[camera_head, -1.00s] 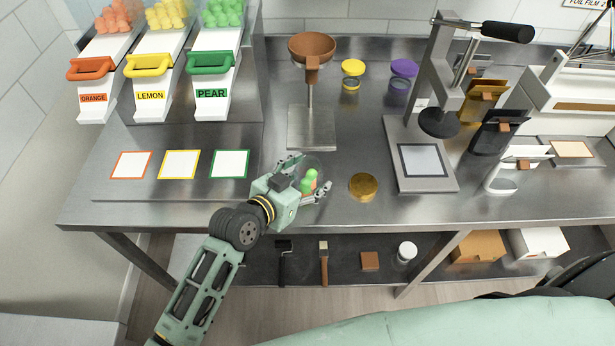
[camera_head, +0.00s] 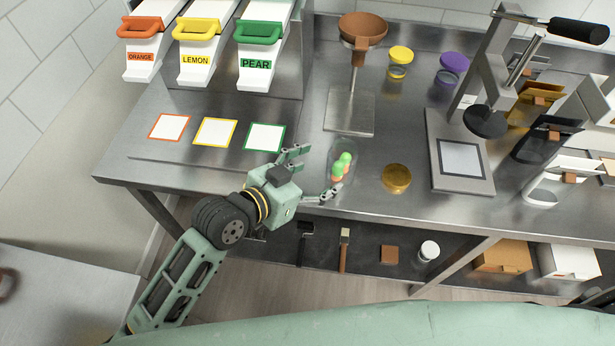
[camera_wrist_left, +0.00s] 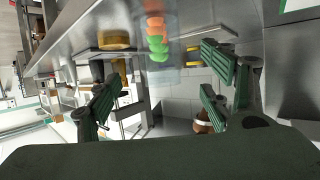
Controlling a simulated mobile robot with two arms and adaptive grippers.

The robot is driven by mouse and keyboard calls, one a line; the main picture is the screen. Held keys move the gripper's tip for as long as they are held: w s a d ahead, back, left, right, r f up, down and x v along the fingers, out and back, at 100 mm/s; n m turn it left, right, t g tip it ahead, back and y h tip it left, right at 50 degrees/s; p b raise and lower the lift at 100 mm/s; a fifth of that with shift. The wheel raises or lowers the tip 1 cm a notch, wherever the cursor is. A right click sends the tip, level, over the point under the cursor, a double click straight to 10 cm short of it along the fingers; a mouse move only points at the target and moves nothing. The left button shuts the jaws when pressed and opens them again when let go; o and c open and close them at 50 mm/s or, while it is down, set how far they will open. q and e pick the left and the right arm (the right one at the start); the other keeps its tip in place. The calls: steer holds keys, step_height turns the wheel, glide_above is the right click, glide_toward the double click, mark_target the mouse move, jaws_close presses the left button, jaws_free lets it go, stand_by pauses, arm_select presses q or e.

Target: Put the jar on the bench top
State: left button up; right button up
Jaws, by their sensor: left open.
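The clear jar (camera_head: 343,166) holds green and orange gummies and stands on the steel bench top (camera_head: 300,190) near its front edge. It also shows in the left wrist view (camera_wrist_left: 158,45), ahead of the fingers, with its edges hard to make out. My left gripper (camera_head: 316,171) is open and empty, just left of the jar, its fingers spread toward it. The fingers (camera_wrist_left: 163,78) frame the left wrist view's middle. They look apart from the jar. My right gripper is not in view.
A gold lid (camera_head: 396,180) lies right of the jar. Behind the jar is a stand with a brown funnel (camera_head: 362,30). A press (camera_head: 460,160) stands at the right. Three colour-framed squares (camera_head: 215,132) lie at the left. A lower shelf holds tools.

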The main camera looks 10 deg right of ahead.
arm_select(q)
steer(key=v, duration=0.2)
steer(key=shift+s+a+r, duration=0.15)
steer(key=shift+s+a, duration=0.1)
stand_by(0.3)
